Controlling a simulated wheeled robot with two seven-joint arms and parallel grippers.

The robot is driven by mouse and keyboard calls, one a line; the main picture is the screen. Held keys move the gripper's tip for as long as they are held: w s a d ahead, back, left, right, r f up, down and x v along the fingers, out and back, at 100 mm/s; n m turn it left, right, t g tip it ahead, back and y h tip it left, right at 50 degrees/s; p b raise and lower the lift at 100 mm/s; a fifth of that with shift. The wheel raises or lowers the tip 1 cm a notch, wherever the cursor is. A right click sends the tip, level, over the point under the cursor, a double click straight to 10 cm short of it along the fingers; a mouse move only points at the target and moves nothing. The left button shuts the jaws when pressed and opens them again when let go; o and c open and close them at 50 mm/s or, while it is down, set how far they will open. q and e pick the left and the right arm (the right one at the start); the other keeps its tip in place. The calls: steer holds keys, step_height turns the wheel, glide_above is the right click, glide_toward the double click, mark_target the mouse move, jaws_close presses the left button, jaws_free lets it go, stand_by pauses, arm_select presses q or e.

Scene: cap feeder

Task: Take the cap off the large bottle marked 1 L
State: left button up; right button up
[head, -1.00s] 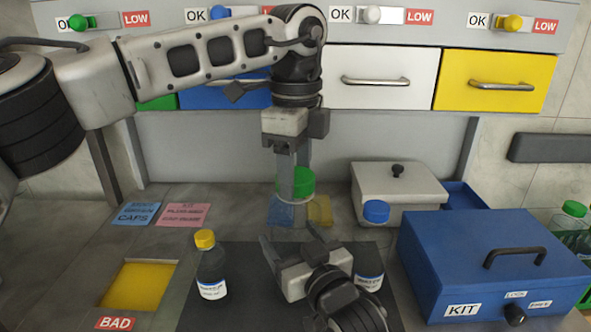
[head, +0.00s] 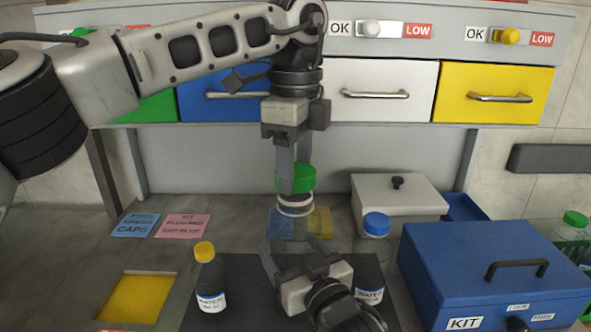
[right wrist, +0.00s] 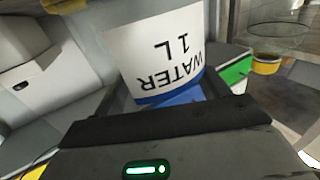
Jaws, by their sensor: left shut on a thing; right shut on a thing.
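The large bottle (head: 295,207) stands on the dark mat in the middle; its pale neck ring shows below the green cap. Its white label (right wrist: 165,55) reads "WATER 1 L" in the right wrist view. The green cap (head: 295,180) is held by my left gripper (head: 293,168), which comes down from above and is shut on it. The cap sits directly above the neck; any gap between them is too small to tell. My right gripper (head: 292,256) is shut on the bottle's body from the front. The lower body is partly hidden by that gripper.
A small bottle with a yellow cap (head: 204,252) stands left, and one with a blue cap (head: 376,224) stands right. The blue KIT box (head: 470,260) and a grey lidded box (head: 400,193) fill the right. A yellow-floored recess (head: 138,298) lies front left.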

mark_target(296, 170)
arm_select(q)
steer(key=shift+r, duration=1.5)
arm_select(e)
steer(key=o, duration=2)
steer(key=shift+c, duration=0.2)
